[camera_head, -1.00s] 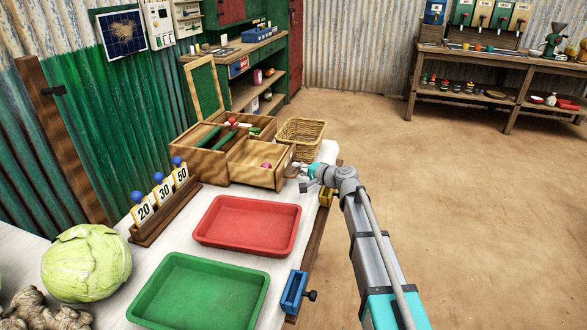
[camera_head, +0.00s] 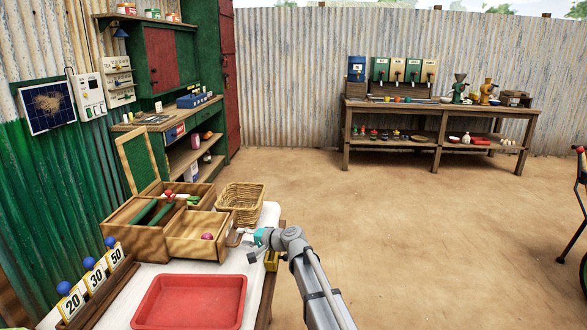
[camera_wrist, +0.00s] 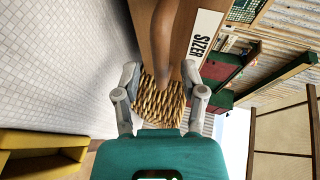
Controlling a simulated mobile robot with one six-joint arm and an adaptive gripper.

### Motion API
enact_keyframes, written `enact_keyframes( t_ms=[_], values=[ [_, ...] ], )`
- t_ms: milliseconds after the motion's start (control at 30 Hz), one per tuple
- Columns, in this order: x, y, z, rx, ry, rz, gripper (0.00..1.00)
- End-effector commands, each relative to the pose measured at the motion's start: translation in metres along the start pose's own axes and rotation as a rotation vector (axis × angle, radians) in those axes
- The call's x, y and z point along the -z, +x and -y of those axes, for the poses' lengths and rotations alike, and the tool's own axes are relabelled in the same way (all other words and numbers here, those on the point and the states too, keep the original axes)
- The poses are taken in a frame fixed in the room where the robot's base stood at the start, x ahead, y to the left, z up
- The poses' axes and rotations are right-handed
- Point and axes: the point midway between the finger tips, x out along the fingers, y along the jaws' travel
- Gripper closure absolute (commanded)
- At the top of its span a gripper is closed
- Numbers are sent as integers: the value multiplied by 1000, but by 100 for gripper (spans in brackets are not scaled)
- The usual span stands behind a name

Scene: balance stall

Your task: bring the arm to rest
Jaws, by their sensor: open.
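My arm reaches up from the bottom of the head view, with my gripper (camera_head: 254,247) at the white table's right edge, beside the front of the wooden box (camera_head: 200,238). In the wrist view my gripper (camera_wrist: 158,82) has its two fingers spread apart with nothing held between them. Past the fingers are brown wood and the wicker basket (camera_wrist: 163,106). The basket (camera_head: 240,202) also shows in the head view, behind my gripper. The exact gap between my fingers and the wood is hard to tell.
A red tray (camera_head: 190,302) and a rack with 20, 30 and 50 signs (camera_head: 98,290) stand on the table. A yellow object (camera_head: 272,261) is at its edge. A workbench (camera_head: 440,112) stands at the back wall. The dirt floor to the right is largely clear.

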Motion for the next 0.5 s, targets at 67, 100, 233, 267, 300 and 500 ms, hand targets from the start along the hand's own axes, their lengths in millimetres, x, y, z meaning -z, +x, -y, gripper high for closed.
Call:
enact_keyframes(
  t_ms=[67,100,233,267,300,500],
  values=[
    [-3,-18,7,-36,-26,9,46],
    [-5,-25,7,-58,-41,16,46],
    [-11,-54,8,-143,-94,42,46],
    [-13,-62,7,-165,-106,49,46],
    [-15,-72,7,-195,-123,58,46],
    [-24,-124,4,-350,-194,104,46]
  ],
)
